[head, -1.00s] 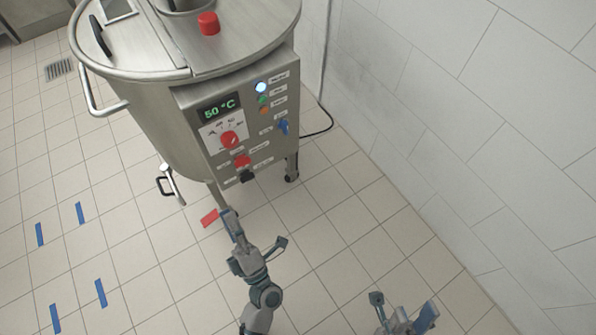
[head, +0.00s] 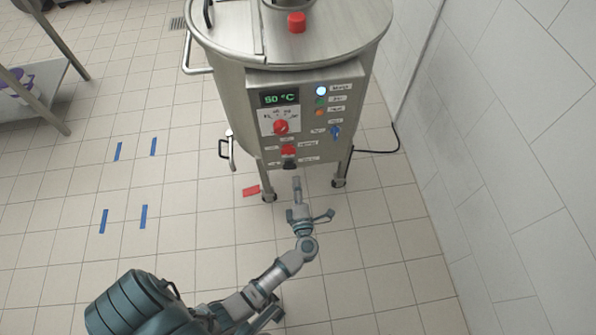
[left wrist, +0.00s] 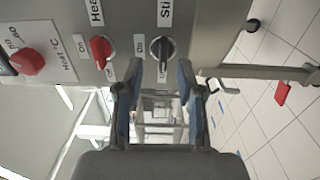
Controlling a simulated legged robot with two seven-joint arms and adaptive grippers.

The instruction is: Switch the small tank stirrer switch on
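The steel tank (head: 235,95) stands ahead with a control panel on its front. The black stirrer switch (head: 289,164) is low on the panel, just under a red switch (head: 288,150). In the left wrist view the black switch (left wrist: 162,48) is beside a label starting "Sti", with its handle upright in the picture. My left gripper (head: 297,182) is just below and in front of the panel. In the left wrist view its two fingers (left wrist: 160,70) are apart, with the black switch seen between and beyond them; contact is not visible.
The panel also has a red temperature dial (head: 280,127), a blue switch (head: 335,132) and a display reading 50 °C (head: 279,97). A tank leg (head: 346,172) and a drain valve (head: 228,150) are nearby. Blue tape marks (head: 144,216) lie on clear floor; a wall (head: 500,130) is right.

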